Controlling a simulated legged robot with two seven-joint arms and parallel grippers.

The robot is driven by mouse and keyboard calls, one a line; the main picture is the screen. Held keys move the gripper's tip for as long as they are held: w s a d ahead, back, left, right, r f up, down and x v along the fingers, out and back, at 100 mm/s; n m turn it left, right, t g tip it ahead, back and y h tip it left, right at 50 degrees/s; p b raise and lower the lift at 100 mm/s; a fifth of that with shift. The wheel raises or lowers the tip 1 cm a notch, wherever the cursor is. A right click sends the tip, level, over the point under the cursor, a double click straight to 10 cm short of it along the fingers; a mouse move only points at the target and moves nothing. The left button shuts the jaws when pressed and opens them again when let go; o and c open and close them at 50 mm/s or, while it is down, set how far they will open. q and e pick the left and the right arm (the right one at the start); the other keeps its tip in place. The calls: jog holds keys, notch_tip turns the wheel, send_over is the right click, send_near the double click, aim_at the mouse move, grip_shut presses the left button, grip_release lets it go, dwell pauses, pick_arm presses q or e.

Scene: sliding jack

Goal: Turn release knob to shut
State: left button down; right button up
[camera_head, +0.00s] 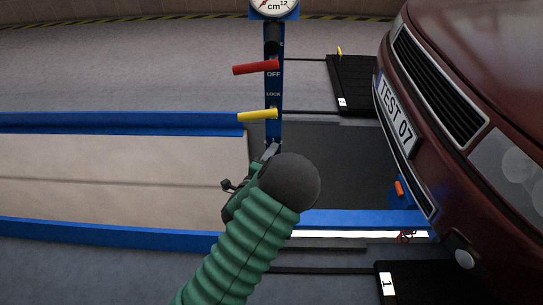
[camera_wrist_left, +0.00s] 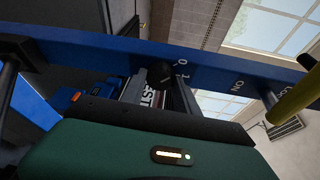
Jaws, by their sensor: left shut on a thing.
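The blue post (camera_head: 273,95) of the jack stands upright at the centre of the head view. The release knob (camera_wrist_left: 160,74) is a small dark round knob on this post in the left wrist view, near white markings. My left gripper (camera_head: 268,154) is at the lower part of the post, and its fingers are shut on the knob. They also show in the left wrist view (camera_wrist_left: 160,88), one on each side of it. The knob is hidden behind the gripper in the head view, and its exact turn is hard to tell. My right gripper is not in view.
A red lever (camera_head: 256,68) by OFF and a yellow lever (camera_head: 257,114) by LOCK stick out above my gripper. A gauge (camera_head: 273,6) tops the post. Blue rails (camera_head: 110,122) run left. A dark red car (camera_head: 480,60) stands close on the right, with black pads (camera_head: 356,78) near it.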

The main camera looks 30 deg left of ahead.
pick_arm(q)
jog(key=c, duration=1)
grip_release()
jog(key=shift+f, duration=0.25)
jog(key=shift+o, duration=0.4)
jog(key=shift+r, duration=0.1)
jog(key=shift+s, duration=0.15)
jog(key=p+v, duration=0.3)
jog(key=v, duration=0.4)
jog(key=shift+s, duration=0.25)
